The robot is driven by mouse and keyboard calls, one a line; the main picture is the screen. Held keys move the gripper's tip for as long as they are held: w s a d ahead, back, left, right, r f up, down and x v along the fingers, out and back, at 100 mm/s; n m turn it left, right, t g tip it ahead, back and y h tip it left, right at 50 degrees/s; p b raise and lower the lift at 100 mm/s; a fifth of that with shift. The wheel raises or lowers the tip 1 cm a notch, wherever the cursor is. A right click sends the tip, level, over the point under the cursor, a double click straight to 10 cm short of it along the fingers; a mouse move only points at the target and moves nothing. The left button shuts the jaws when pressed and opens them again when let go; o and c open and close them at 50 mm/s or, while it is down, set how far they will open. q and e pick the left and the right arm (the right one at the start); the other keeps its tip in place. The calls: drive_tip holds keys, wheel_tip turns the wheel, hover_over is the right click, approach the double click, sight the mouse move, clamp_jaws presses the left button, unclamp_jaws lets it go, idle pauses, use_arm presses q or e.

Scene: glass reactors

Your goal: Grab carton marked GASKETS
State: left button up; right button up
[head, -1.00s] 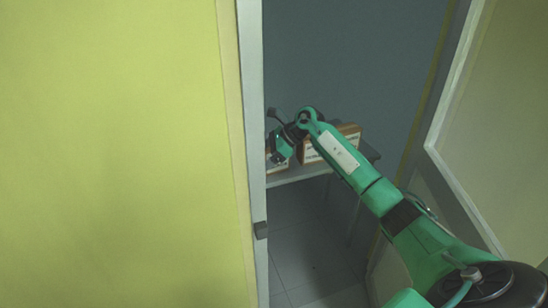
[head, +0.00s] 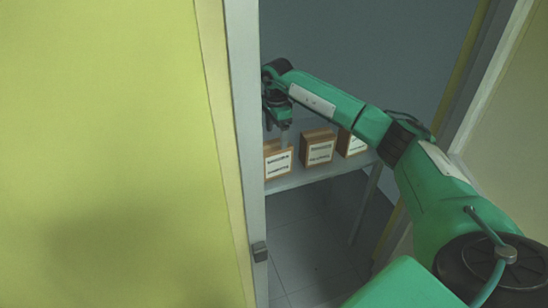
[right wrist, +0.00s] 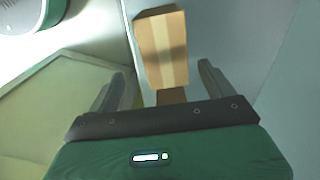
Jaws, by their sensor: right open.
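Three brown cartons with white labels stand in a row on a grey table: a left carton (head: 278,161), a middle carton (head: 318,149) and a right carton (head: 352,143). The label print is too small to read, so I cannot tell which says GASKETS. My right gripper (head: 277,131) is open, pointing down above the left carton, which is partly cut off by the door frame. In the right wrist view, a taped carton top (right wrist: 162,42) lies beyond the gap between the open fingers (right wrist: 161,72). A second carton (right wrist: 172,96) is partly hidden behind the palm. My left gripper is not in view.
The table (head: 300,180) stands inside a doorway. A yellow wall or panel (head: 110,150) and a grey door frame (head: 246,130) close off the left. A pale door (head: 510,140) stands on the right. The tiled floor (head: 310,250) in front of the table is clear.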

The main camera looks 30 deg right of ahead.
sight(274, 154)
drive_tip(key=f, duration=1)
drive_tip(key=shift+w+a, duration=0.15)
drive_tip(key=shift+w, duration=0.25)
drive_tip(key=c, duration=1.2)
drive_tip(key=shift+r, duration=0.15)
drive_tip(key=shift+c, duration=0.2)
